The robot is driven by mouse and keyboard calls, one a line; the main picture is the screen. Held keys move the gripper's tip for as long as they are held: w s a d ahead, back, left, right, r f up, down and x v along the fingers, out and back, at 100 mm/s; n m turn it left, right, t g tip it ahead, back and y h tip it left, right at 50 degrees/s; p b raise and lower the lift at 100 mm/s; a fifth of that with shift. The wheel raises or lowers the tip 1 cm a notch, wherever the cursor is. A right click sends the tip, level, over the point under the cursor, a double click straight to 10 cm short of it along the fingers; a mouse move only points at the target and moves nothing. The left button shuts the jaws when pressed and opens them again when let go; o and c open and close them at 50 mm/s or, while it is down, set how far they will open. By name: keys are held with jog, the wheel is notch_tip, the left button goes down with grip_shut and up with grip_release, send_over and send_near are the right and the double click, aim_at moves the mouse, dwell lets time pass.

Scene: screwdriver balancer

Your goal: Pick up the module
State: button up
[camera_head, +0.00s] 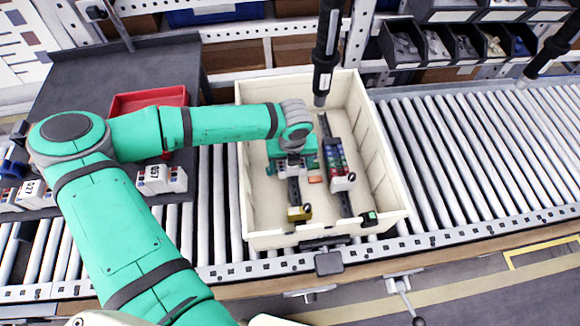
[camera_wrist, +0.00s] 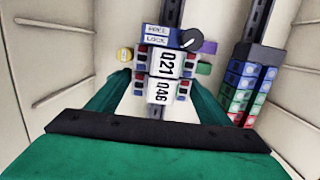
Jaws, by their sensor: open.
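My gripper (camera_head: 290,163) reaches down into a cream crate (camera_head: 392,190) on the roller conveyor. In the wrist view my gripper (camera_wrist: 160,82) is open, its two green fingers on either side of white modules. These are the module marked Q21 (camera_wrist: 169,62) and the module marked Q46 (camera_wrist: 158,90), set together on a dark rail. I cannot tell whether the fingers touch them. A blue-grey block labelled FREE and LOCK (camera_wrist: 160,37), with a dark knob, adjoins Q21. The gripper partly hides the lower part of this rail.
A second rail beside it carries a row of blue, red and green modules (camera_wrist: 245,85). A yellow block (camera_head: 300,213) sits at the near rail end. A black tool (camera_head: 325,55) hangs over the crate. White modules (camera_head: 160,179) and a red tray (camera_head: 148,100) are at left.

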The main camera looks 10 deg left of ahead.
jog(key=shift+s+d, duration=0.1)
jog(key=shift+d, duration=0.05)
jog(key=shift+c, duration=0.9)
jog(key=c, duration=1)
jog(key=shift+r, duration=0.15)
jog(key=shift+r, duration=0.65)
jog(key=s+d+r, duration=0.3)
jog(key=s+r, duration=1)
jog(key=r, duration=0.2)
jog(key=shift+s+d, duration=0.2)
jog(key=shift+d, duration=0.1)
